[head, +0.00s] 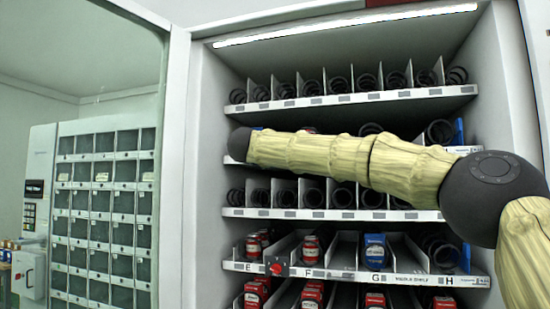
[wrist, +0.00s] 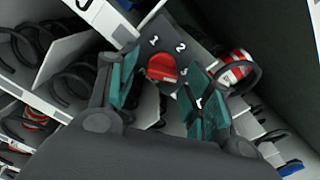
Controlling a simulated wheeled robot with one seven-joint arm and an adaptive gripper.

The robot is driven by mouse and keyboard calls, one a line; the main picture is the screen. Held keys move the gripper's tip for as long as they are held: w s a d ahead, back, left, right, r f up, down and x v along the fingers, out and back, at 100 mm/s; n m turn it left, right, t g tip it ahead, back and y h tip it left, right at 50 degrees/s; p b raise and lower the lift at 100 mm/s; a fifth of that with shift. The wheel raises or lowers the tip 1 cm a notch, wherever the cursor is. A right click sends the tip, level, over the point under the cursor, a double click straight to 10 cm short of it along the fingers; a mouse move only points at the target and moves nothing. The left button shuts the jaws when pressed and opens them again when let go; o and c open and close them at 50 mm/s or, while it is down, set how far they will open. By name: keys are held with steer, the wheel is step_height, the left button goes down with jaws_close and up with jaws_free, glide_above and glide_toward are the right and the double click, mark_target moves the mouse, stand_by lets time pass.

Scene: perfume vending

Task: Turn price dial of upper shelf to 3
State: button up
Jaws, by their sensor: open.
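In the wrist view a red price dial knob (wrist: 162,68) sits on a dark plate with white numerals. I read 1, 2 and 3 in an arc above and to the right of it; a further mark is partly covered by a finger. My gripper (wrist: 165,72) is open, its teal finger pads on either side of the knob. I cannot tell whether they touch it or which number it points to. In the head view my arm crosses the second shelf from the top and hides its left part; the gripper and this dial are not visible there.
A lower shelf rail (head: 340,275) carries another red dial (head: 275,267) between labels E and F. Black spirals fill the shelves, with red cans (head: 310,250) and a blue box (head: 374,251) low down. The cabinet's left wall stands close to my wrist. A locker bank (head: 105,205) is behind glass.

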steer(key=v, duration=1.1)
steer(key=shift+s, duration=0.4)
